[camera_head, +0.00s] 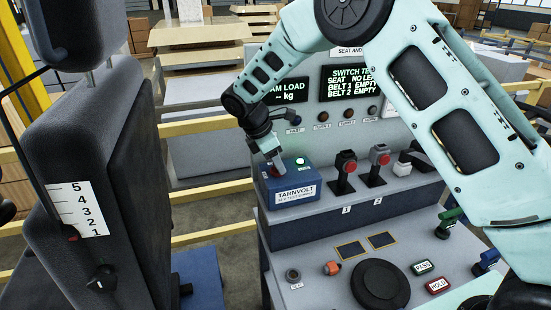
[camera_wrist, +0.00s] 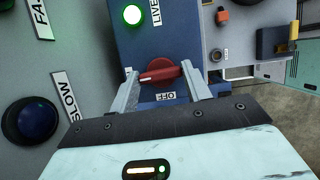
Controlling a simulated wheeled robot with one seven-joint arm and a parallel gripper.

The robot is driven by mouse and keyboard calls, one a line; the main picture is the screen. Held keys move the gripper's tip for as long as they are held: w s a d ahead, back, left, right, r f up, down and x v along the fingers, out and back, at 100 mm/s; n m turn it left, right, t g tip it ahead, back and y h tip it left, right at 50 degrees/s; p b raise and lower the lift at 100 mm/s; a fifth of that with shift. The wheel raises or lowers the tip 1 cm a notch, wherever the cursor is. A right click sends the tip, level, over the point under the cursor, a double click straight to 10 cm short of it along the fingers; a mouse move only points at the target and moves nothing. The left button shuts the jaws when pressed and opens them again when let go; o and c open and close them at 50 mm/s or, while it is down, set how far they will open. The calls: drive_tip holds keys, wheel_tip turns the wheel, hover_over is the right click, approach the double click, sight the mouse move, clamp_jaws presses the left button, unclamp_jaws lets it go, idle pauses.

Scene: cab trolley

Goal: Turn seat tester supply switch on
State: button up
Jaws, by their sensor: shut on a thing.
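The seat tester supply is a blue box (camera_head: 292,193) labelled TARNVOLT, on the console's upper ledge. Its switch is a red rotary knob (camera_wrist: 165,72), lying roughly crosswise in the wrist view with a white pointer mark at its left end. The OFF label (camera_wrist: 165,97) sits below the knob, and the pointer is turned away from it. The lamp marked LIVE (camera_wrist: 132,14) glows green and also shows in the head view (camera_head: 300,161). My gripper (camera_wrist: 160,71) is shut on the knob, one finger at each end. In the head view my gripper (camera_head: 275,165) partly hides the knob.
Display screens (camera_head: 352,80) are on the panel behind. A dark seat (camera_head: 110,170) stands close at left. The lower desk carries a black round pad (camera_head: 380,286) and PASS and HOLD buttons (camera_head: 437,285).

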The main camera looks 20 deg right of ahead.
drive_tip(key=shift+m, duration=0.4)
drive_tip(key=o, duration=1)
drive_tip(key=b+v, duration=0.2)
drive_tip(key=v, duration=0.6)
drive_tip(key=b+v, duration=0.1)
drive_tip(key=v, duration=0.8)
drive_tip(key=shift+w+r+b, duration=0.25)
drive_tip(key=shift+b, duration=0.1)
drive_tip(key=s+a+f+m+y+b, duration=0.1)
drive_tip(key=s+a+f+m+y, duration=0.2)
drive_tip(key=s, duration=1.1)
drive_tip(key=s+f+m+y+b, duration=0.15)
drive_tip(key=s+f+m, duration=0.3)
drive_tip(key=s, duration=0.95)
drive_tip(key=s+d+f, duration=0.1)
drive_tip(key=s, duration=0.2)
drive_tip(key=s+d+f+m, duration=0.1)
drive_tip(key=s+f, duration=0.1)
drive_tip(key=s, duration=0.1)
drive_tip(key=s+d+f+m, duration=0.1)
drive_tip(key=s+d+f, duration=0.1)
drive_tip(key=s, duration=0.2)
drive_tip(key=shift+f+m+y, duration=0.15)
drive_tip(key=shift+m+y, duration=0.1)
drive_tip(key=shift+y, duration=0.1)
